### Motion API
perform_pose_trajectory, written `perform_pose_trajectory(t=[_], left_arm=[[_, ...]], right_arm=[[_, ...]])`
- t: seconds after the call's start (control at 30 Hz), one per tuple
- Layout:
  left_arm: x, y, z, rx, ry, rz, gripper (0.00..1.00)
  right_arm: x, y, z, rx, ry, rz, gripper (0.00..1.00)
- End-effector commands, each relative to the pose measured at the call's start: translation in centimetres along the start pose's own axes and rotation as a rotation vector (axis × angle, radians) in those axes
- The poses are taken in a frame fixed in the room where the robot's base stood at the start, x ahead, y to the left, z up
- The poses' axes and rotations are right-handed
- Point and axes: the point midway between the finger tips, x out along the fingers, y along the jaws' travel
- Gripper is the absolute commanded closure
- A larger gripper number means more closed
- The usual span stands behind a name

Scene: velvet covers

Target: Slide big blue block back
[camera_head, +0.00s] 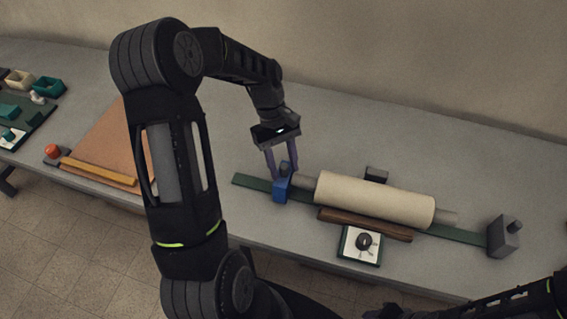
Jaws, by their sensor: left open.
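The big blue block (281,188) stands on a green rail (251,182) at the left end of a cream roll (372,201). It has a short upright knob on top. My left gripper (282,174) reaches down from above with its two purple fingers apart, at the top of the blue block. One finger is at the block's left and the other close by its knob. I cannot tell whether they touch it. My right gripper is not in view; only dark parts of my right arm show at the lower right.
A grey block (503,236) stands at the rail's right end. A brown bar (365,224) and a white plate with a black knob (361,244) lie in front of the roll. A small dark block (376,174) is behind it. An orange board (108,146) lies left.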

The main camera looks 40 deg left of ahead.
Motion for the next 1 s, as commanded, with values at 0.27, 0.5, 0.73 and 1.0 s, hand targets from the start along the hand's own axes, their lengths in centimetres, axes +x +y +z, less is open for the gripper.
perform_pose_trajectory(t=[0.27, 0.5, 0.73, 1.0], left_arm=[[-0.01, 0.0, 0.0, 0.0, 0.0, 0.0, 0.67], [-0.03, 0.01, 0.0, 0.0, 0.0, 0.0, 0.87], [-0.04, 0.01, 0.01, 0.0, 0.0, 0.0, 1.0], [-0.05, 0.01, 0.01, 0.0, 0.0, 0.0, 1.0]], right_arm=[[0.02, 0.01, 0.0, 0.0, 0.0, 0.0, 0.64], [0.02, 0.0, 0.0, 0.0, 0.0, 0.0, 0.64], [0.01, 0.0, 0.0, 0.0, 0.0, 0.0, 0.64], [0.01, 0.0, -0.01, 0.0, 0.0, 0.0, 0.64]])
